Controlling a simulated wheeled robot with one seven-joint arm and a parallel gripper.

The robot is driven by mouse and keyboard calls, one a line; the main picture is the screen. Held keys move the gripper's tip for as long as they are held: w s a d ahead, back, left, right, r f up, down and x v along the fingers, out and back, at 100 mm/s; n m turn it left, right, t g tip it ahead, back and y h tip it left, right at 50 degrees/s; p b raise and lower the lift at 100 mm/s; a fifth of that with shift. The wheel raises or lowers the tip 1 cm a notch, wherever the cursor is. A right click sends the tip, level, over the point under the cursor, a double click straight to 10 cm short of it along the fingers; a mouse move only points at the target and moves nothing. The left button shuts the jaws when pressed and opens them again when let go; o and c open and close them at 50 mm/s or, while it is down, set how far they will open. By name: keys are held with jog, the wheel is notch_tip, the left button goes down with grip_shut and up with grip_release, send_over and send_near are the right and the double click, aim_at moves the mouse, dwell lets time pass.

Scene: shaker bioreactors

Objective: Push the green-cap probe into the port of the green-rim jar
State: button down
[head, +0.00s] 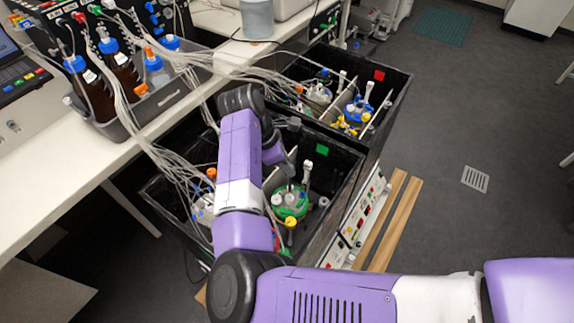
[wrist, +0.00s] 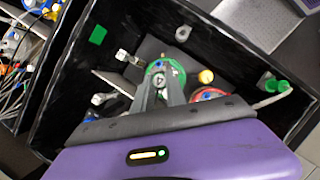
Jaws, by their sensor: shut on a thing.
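The green-rim jar (head: 290,203) stands in the near black box; in the wrist view its green rim (wrist: 151,69) shows just beyond my fingers. My gripper (head: 287,168) points down over this jar, and in the wrist view its fingers (wrist: 161,92) overlap the jar's lid. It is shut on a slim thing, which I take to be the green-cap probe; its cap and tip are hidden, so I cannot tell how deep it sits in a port. Another green-capped piece (wrist: 277,86) stands at the box's right side in the wrist view.
A yellow cap (wrist: 206,76) and a red-rim jar (wrist: 208,95) are close beside the green-rim jar. A green tag (head: 322,150) marks the box's wall. Tubes (head: 178,160) run in from the bench. A second black box (head: 397,85) with a red tag stands behind.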

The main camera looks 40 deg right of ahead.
aim_at(290, 180)
jog(key=shift+f+b, duration=1.85)
jog(key=shift+b, duration=0.3)
jog(key=shift+r, duration=0.2)
jog(key=shift+p, duration=0.3)
jog(key=shift+p, duration=0.55)
jog(key=shift+f+p, duration=0.45)
jog(key=shift+f, duration=2.25)
dwell(2.1)
